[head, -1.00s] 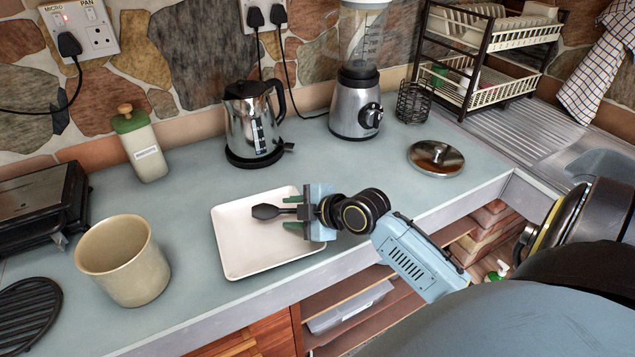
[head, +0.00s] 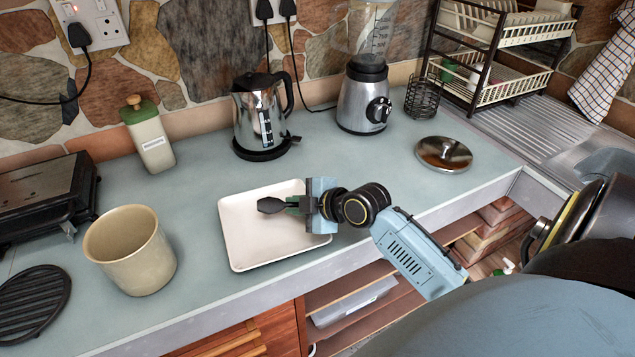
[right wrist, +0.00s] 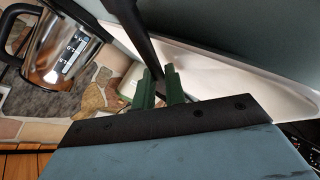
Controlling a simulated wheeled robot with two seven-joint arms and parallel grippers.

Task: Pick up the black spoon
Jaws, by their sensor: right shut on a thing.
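The black spoon (head: 270,205) is over the white square tray (head: 240,245), its bowl pointing left. I cannot tell whether it touches the tray. My right gripper (head: 296,205) comes in from the right over the tray's right side, shut on the spoon's handle. In the right wrist view the green fingers (right wrist: 160,85) are close together at the dark handle (right wrist: 142,35), and the tray (right wrist: 215,65) lies beyond. The fingers hide part of the handle. My left gripper is not in view.
A beige mug (head: 130,250) stands left of the tray. A kettle (head: 262,115), blender (head: 365,100) and steel lid (head: 443,153) stand behind it. A green-topped jar (head: 150,140) and a black grill (head: 45,200) are at left.

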